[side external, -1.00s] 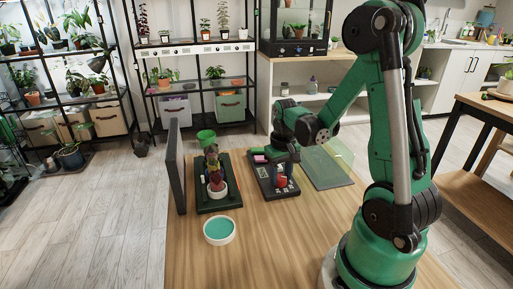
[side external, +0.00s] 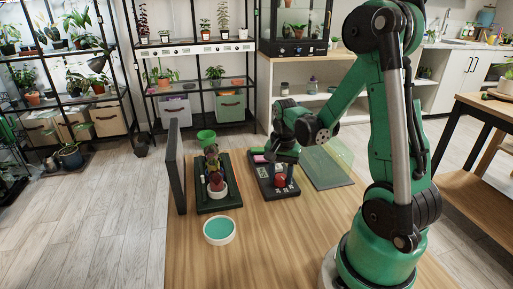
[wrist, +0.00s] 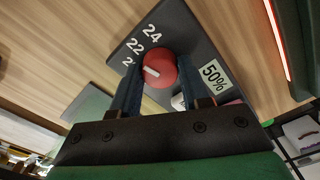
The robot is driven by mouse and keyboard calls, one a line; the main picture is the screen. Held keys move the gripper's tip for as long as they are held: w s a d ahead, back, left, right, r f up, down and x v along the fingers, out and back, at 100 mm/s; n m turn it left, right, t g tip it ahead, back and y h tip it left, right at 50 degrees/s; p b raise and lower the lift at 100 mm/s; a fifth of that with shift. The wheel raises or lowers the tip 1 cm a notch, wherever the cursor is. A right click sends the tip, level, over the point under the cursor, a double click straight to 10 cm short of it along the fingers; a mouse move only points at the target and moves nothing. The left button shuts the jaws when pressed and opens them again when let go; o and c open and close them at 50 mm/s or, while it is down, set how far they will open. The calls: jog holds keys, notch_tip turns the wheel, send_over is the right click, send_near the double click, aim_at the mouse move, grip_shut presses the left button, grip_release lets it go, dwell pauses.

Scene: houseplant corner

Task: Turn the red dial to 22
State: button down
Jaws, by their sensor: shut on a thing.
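The red dial (wrist: 160,68) is round with a short white mark on its face, and sits on a dark panel (wrist: 186,32). White numbers 24 and 22 show beside it, with a third partly hidden by a finger. The mark lies toward the number side, but I cannot tell exactly which number it meets. In the side view the dial (side external: 280,181) shows under my gripper (side external: 283,177). In the wrist view my gripper (wrist: 160,75) has one finger on each side of the dial and is shut on it.
A 50% label (wrist: 215,74) is on the panel. A black tray (side external: 232,200) with a potted plant (side external: 216,182) stands left of the panel.

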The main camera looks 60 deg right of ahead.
aim_at(281, 176)
jog(key=shift+m, duration=0.3)
dwell(0.4)
jog(key=shift+c, duration=2.1)
grip_release()
jog(key=shift+r, duration=2.85)
jog(key=w+a+r+n+t, duration=0.1)
jog(key=a+r+n+t, duration=0.2)
jog(key=a+n, duration=0.5)
jog(key=w+a+r+n+t, duration=0.1)
jog(key=a+r+n+t, duration=0.2)
jog(key=a+n, duration=0.5)
jog(key=shift+w+a+t, duration=0.2)
jog(key=shift+a+t, duration=0.1)
jog(key=shift+t, duration=0.2)
